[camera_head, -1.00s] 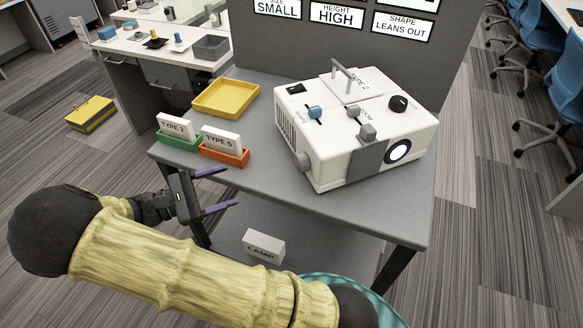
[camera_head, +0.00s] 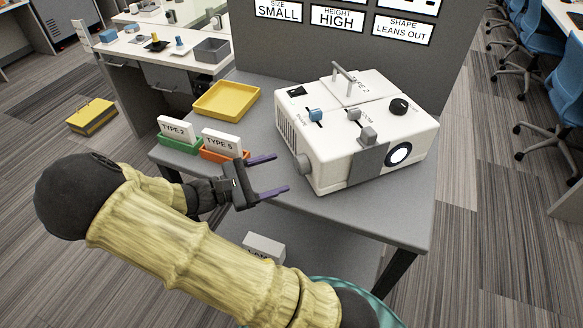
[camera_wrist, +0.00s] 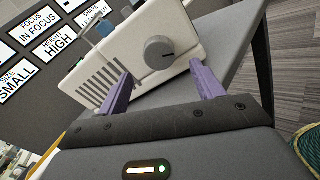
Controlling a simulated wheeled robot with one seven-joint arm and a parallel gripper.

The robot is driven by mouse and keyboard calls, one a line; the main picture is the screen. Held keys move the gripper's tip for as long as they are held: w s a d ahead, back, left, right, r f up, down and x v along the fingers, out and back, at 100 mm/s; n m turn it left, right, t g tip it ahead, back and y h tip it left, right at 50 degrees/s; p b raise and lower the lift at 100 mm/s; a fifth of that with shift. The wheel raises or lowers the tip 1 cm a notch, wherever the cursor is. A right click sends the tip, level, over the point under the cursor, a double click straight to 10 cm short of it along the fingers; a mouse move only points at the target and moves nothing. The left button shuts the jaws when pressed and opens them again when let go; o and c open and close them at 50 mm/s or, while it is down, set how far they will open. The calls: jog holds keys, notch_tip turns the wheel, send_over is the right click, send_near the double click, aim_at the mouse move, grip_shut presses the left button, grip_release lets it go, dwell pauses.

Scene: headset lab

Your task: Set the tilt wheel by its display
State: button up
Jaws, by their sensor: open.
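A white projector (camera_head: 340,105) stands on the grey table. A round grey wheel (camera_head: 303,164) sits on its lower left side; in the wrist view the wheel (camera_wrist: 160,52) shows face on, with a small pointer mark. My gripper (camera_head: 281,172) is open and empty, its purple fingers pointing at the wheel from the left, apart from it. In the wrist view my gripper (camera_wrist: 160,72) has the wheel ahead, between the fingertips. The display panels behind read "SIZE SMALL" (camera_head: 278,10), "HEIGHT HIGH" (camera_head: 337,17), "SHAPE LEANS OUT" (camera_head: 403,27) and "FOCUS IN FOCUS" (camera_wrist: 38,25).
Left of the projector are a yellow tray (camera_head: 226,99), a green holder (camera_head: 178,142) with a "TYPE 2" box and an orange holder (camera_head: 214,156) with a "TYPE 5" box. A white box (camera_head: 263,247) lies on the lower shelf. The projector's top carries sliders and a black knob (camera_head: 398,106).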

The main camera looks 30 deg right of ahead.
aim_at(297, 167)
jog(key=d, duration=0.5)
jog(key=shift+s+d, duration=0.15)
jog(key=shift+s, duration=0.2)
jog(key=c, duration=1)
